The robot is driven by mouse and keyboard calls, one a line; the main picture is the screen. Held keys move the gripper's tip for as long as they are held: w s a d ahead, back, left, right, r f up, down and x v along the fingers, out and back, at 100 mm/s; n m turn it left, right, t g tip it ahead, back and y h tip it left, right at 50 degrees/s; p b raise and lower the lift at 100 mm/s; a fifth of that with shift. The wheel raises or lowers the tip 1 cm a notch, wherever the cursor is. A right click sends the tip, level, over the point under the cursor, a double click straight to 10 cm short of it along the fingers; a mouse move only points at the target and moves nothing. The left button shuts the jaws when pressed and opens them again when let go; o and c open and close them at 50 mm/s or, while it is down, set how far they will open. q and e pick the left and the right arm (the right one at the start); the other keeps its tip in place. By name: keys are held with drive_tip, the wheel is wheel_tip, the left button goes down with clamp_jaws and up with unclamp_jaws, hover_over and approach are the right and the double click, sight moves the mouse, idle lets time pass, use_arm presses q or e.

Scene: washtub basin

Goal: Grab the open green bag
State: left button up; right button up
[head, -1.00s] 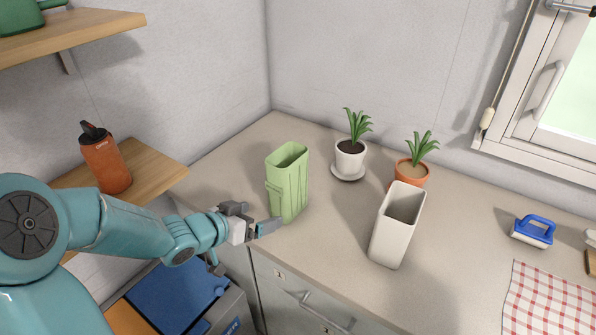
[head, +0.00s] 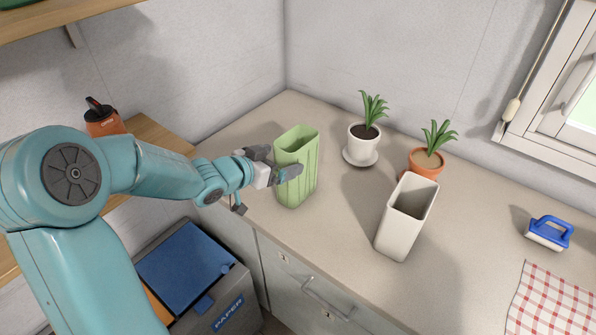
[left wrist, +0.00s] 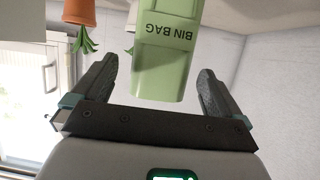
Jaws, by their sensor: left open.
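The open green bag (head: 300,187) stands upright on the counter near its front left edge, its top open. In the left wrist view the bag (left wrist: 165,58) shows upside down with the words BIN BAG, between my two fingers. My left gripper (head: 278,163) is open at the bag's left side, near its upper part. One finger reaches across the bag's near face; the other is at its far left. In the left wrist view gaps show between the bag and both fingers. My right gripper is not in view.
A white open container (head: 404,222) stands right of the bag. Behind are a plant in a white pot (head: 364,142) and one in a terracotta pot (head: 425,164). A blue brush (head: 549,232) and checkered cloth (head: 557,305) lie at right. A blue-lidded bin (head: 187,263) stands below.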

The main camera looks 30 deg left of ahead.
use_arm(q)
drive_tip(key=p+x, duration=0.1)
drive_tip(key=x, duration=0.4)
drive_tip(key=shift+a, duration=0.1)
drive_tip(key=shift+w, duration=0.15)
drive_tip(key=c, duration=1.2)
drive_tip(key=shift+c, duration=0.2)
